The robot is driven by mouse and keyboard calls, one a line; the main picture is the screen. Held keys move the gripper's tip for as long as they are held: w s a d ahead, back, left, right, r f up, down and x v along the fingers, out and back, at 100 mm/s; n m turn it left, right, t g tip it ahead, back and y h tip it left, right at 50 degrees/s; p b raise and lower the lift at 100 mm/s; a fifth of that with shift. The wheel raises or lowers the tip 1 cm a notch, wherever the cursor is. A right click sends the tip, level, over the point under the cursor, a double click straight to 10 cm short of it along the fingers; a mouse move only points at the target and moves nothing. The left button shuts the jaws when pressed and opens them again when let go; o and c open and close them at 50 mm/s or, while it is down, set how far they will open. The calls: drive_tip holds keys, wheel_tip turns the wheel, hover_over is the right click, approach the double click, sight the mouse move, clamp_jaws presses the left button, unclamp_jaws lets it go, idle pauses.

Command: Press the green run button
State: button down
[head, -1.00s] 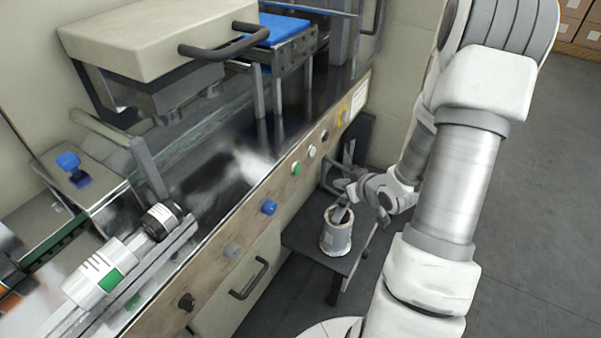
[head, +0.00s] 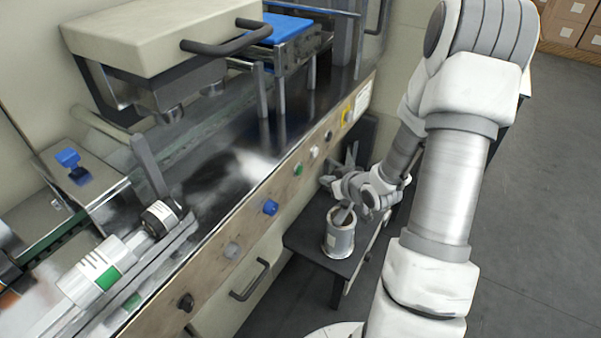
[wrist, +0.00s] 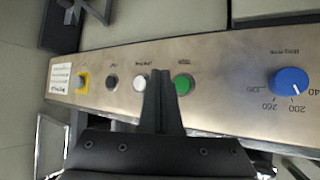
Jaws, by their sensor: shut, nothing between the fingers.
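The green run button (head: 298,170) sits on the long metal control panel on the front of the wrapper. In the wrist view the green button (wrist: 183,84) is just right of my fingertips, its left edge close to them. My gripper (wrist: 160,72) is shut and empty, its fingers together and pointing at the panel between the white button (wrist: 140,83) and the green one. I cannot tell how far the tips are from the panel. In the head view my gripper (head: 328,181) is in front of the panel, just right of the green button.
A blue knob (wrist: 289,82) is farther along the panel. A dark button (wrist: 112,82) and a yellow-backed switch (wrist: 82,83) lie the other way. A grey can (head: 339,234) stands on a small dark table (head: 312,246) below my gripper. Open floor is at the right.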

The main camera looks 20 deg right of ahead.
sight(299, 170)
drive_tip(key=shift+w+a+b, duration=0.25)
drive_tip(key=shift+w+a, duration=0.45)
drive_tip(key=shift+w, duration=0.15)
drive_tip(key=shift+w+a+b, duration=0.2)
drive_tip(key=shift+w+a, duration=0.45)
drive_tip(key=shift+w, duration=0.2)
idle(0.8)
drive_tip(key=shift+w+a, duration=0.25)
drive_tip(key=shift+w, duration=0.1)
